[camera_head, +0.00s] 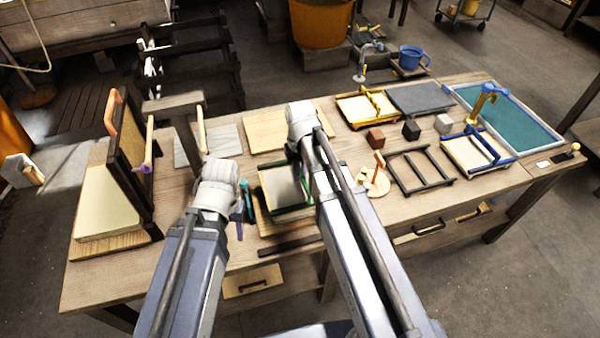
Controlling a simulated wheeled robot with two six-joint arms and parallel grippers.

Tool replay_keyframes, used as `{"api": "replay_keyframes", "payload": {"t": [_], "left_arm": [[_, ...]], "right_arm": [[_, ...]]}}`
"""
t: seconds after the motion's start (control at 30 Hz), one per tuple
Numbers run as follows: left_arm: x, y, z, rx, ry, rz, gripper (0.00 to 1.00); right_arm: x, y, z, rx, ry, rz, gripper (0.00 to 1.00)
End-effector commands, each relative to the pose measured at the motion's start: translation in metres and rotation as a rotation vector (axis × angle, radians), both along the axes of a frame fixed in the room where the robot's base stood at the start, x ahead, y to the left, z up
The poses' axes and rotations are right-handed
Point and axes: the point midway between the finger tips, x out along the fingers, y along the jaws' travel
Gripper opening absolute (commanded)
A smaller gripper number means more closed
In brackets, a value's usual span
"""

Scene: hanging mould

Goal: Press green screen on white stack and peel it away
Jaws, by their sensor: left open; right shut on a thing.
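The green screen (273,178) is a green-rimmed frame with a pale face, lying on a wooden board in the middle of the bench. My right gripper (303,165) is over its right side; my own arm hides the fingers and most of the contact, but it is shut on the screen. My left gripper (244,203) is open and empty, just left of the screen. I cannot tell for sure which is the white stack.
An upright hinged screen (132,150) stands at the left end. A yellow frame (352,120), black frame (398,185), blue frame (458,150) and several small blocks fill the right side. A teal basin (515,120) is at the far right. Bare wood shows between them.

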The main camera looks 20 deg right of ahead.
Motion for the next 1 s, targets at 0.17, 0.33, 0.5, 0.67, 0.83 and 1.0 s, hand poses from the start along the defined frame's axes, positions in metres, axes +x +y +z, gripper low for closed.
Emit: {"api": "replay_keyframes", "payload": {"t": [0.17,0.33,0.5,0.67,0.83,1.0], "left_arm": [[0.0,0.0,-0.027,0.0,0.0,0.0,0.5],[0.0,0.0,-0.041,0.0,0.0,0.0,0.5],[0.0,0.0,-0.045,0.0,0.0,0.0,0.5],[0.0,0.0,-0.044,0.0,0.0,0.0,0.5],[0.0,0.0,-0.044,0.0,0.0,0.0,0.5],[0.0,0.0,-0.044,0.0,0.0,0.0,0.5]], "right_arm": [[0.0,0.0,-0.027,0.0,0.0,0.0,0.0],[0.0,0.0,-0.041,0.0,0.0,0.0,0.0],[0.0,0.0,-0.045,0.0,0.0,0.0,0.0],[0.0,0.0,-0.044,0.0,0.0,0.0,0.0],[0.0,0.0,-0.044,0.0,0.0,0.0,0.03],[0.0,0.0,-0.044,0.0,0.0,0.0,0.0]]}}
